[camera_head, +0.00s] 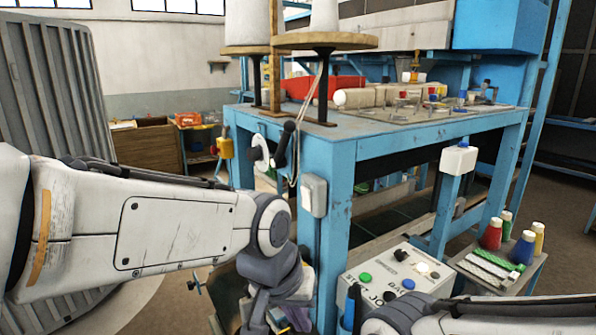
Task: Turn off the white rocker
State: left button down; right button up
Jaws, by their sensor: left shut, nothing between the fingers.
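A pale control box (375,268) stands low in front of the blue table's legs. Its sloped top carries a green button (365,277), a blue button (408,284), dark knobs and a small white control (422,268) near its right side, which looks like the white rocker. Its on or off position is too small to tell. My left gripper (283,318) points down at the bottom edge, left of the box and apart from it. It is shut and empty, its tips hard to see. My right forearm crosses the bottom right, hiding the box's near right part; its gripper is out of frame.
The blue table (375,145) bears rolls and small parts. A grey-white box (314,195) is fixed to its near leg. A white box (459,160) tops a blue post. A side stand (500,268) with several coloured bottles is right of the control box.

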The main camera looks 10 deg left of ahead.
pick_arm(q)
jog(key=w+a+r+n+t+p, duration=0.2)
jog(key=w+a+r+n, duration=0.1)
jog(key=w+r, duration=0.4)
jog(key=w+a+r+n+t+p, duration=0.2)
jog(key=w+r, duration=0.5)
jog(key=r, duration=0.5)
jog(key=a+n+p, duration=0.1)
jog(key=a+n, duration=0.1)
jog(key=a, duration=0.1)
jog(key=shift+w+n+y, duration=0.3)
jog(key=shift+w+y, duration=0.05)
jog(key=shift+y, duration=0.05)
pick_arm(e)
notch_tip(320, 180, up, 8)
jog(key=shift+f, duration=0.25)
pick_arm(q)
jog(key=p, duration=0.6)
send_near(306, 199)
jog(key=a+x, duration=0.1)
jog(key=x, duration=0.5)
jog(key=shift+w+a+f, duration=0.1)
jog(key=shift+w+a, duration=0.2)
jog(key=shift+a, duration=0.05)
pick_arm(e)
notch_tip(306, 199, up, 6)
jog(key=shift+f, duration=0.15)
